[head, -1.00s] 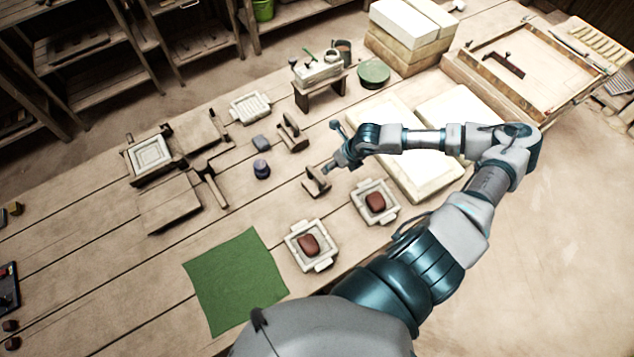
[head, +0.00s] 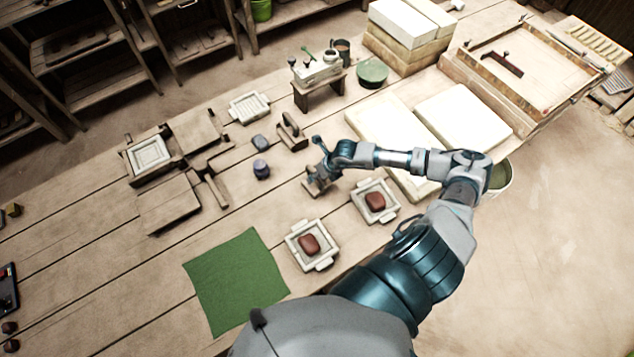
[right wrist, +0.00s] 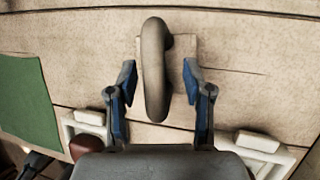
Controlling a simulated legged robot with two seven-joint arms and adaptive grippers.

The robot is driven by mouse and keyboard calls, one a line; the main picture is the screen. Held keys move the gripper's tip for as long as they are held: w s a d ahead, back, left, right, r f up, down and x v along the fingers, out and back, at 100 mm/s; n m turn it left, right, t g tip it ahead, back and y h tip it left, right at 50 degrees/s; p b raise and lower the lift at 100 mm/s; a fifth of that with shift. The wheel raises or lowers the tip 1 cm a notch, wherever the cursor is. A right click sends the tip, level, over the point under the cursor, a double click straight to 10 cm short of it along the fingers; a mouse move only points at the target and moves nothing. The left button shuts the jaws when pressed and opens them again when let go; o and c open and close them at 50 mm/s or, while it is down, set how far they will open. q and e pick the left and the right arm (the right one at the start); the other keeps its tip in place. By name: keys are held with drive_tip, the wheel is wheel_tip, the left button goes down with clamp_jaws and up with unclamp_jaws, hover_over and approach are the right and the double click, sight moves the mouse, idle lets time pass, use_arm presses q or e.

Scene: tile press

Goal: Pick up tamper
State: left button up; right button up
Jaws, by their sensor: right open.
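The tamper (head: 314,188) is a wooden block with a loop handle, standing on the table, partly hidden by my right gripper (head: 325,172) in the head view. In the right wrist view the tamper's rounded grey-brown handle (right wrist: 154,75) stands over its square base. My right gripper (right wrist: 158,83) is open there, its two blue-padded fingers on either side of the handle with gaps visible on both sides. A second similar tool (head: 291,133) stands farther back on the table. My left gripper is not in view.
Two pale moulds with reddish-brown clay lumps, a left one (head: 291,236) and a right one (head: 356,190), sit near the gripper. A green cloth (head: 236,281) lies at the front. Pale slabs (head: 463,115) lie under and behind my right arm.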

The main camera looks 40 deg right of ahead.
drive_tip(key=shift+a+r, duration=0.1)
drive_tip(key=shift+a, duration=0.3)
clamp_jaws()
drive_tip(key=shift+d, duration=0.15)
drive_tip(key=shift+d+r, duration=0.1)
drive_tip(key=shift+w+d+r, duration=0.1)
drive_tip(key=shift+r, duration=0.3)
wheel_tip(320, 180, up, 9)
